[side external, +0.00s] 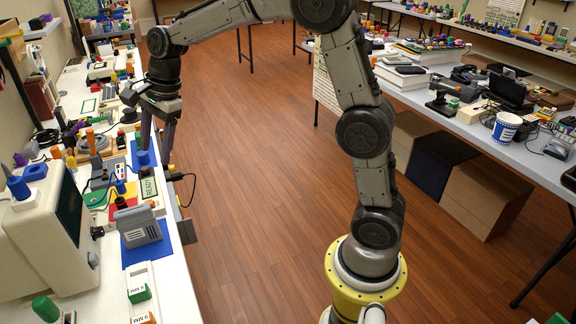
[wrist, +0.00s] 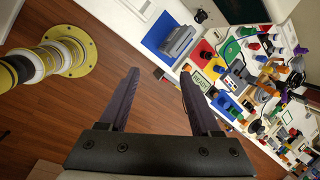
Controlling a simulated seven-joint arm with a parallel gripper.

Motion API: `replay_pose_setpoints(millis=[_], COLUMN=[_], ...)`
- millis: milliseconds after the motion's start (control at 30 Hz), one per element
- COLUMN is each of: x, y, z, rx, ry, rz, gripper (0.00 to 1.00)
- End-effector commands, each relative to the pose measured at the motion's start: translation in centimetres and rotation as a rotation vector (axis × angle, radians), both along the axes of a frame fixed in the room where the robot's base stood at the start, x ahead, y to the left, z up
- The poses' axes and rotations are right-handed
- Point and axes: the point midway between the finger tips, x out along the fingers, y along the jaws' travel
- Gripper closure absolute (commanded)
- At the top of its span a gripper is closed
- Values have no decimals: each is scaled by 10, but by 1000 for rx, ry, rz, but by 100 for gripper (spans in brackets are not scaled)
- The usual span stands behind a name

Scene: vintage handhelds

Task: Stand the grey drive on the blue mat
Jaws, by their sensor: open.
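The grey drive (side external: 138,225), a boxy ribbed body, is on the blue mat (side external: 150,252) near the front edge of the left bench. It looks upright in the side view, resting on the mat. In the wrist view the drive (wrist: 179,46) and the blue mat (wrist: 155,36) show at the top, beyond my fingertips. My gripper (side external: 156,155) is open and empty, above the bench's edge and farther along the bench than the drive. In the wrist view my gripper (wrist: 158,74) has its two dark fingers spread, with only floor and bench edge between them. It is apart from the drive.
A beige monitor (side external: 45,235) stands left of the mat. A display reading READY (side external: 149,187) is just behind the mat, beside red and yellow pieces. Several small coloured parts crowd the bench farther back. Open wooden floor (side external: 245,200) lies right of the bench.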

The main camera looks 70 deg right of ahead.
Motion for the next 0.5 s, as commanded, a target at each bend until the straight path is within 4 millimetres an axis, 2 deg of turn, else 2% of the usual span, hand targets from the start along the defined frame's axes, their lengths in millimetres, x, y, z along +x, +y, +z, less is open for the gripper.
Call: replay_pose_setpoints(millis=[33,100,233,367,500], x=[-24,-54,-112,-170,-229], y=[1,2,2,1,-2], z=[15,29,46,50,43], rx=[-42,-108,-237,-375,-529], ry=[-33,-74,-142,-200,-248], rz=[104,260,548,835,1135], gripper=[36,36,36,36,36])
